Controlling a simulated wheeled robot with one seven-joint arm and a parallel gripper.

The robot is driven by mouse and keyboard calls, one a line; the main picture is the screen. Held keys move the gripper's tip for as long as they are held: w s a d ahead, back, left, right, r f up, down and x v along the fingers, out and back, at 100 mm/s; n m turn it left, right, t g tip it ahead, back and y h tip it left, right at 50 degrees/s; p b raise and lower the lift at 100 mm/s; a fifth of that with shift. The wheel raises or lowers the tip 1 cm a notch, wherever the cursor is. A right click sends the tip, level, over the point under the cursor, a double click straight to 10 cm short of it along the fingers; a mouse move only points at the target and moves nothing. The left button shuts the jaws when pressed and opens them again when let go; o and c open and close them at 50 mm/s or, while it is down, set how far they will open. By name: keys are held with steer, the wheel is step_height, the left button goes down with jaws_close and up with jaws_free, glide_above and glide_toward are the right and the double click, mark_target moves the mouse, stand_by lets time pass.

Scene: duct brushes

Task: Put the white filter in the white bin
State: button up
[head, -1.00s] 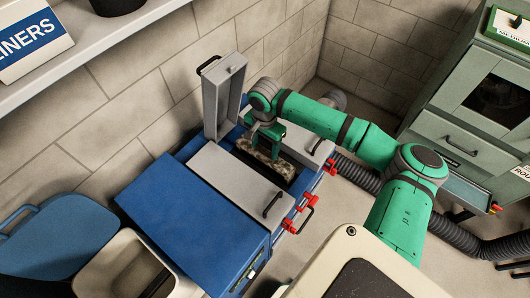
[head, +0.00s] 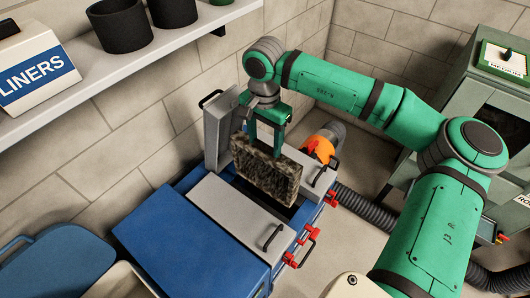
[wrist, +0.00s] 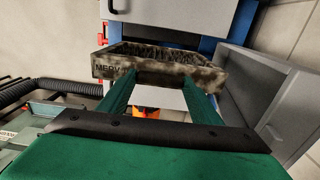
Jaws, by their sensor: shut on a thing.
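A grimy, mottled grey-brown filter (head: 268,174) with a pale dirty frame hangs in my gripper (head: 267,143). The wrist view also shows the filter (wrist: 170,70), with part of a label at its left end; my gripper's fingers (wrist: 158,82) are shut on its near side. It is upright, above the open slot of the blue duct unit (head: 190,232). I cannot make out any white on its face under the dirt. The white bin (head: 122,281) is at the bottom left of the head view, mostly cut off by the frame edge.
The unit's grey hatch lid (head: 219,132) stands open behind the filter. Red latches (head: 306,234) line the right side. An orange-ended hose (head: 319,149) lies behind. A blue lid (head: 58,262) is beside the bin. A shelf (head: 110,70) with dark pots runs along the wall.

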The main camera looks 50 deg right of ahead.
step_height(320, 180, up, 11)
step_height(320, 180, up, 2)
steer(key=shift+r, duration=0.15)
jaws_close()
step_height(320, 180, up, 12)
stand_by(1.3)
steer(key=shift+f, duration=0.2)
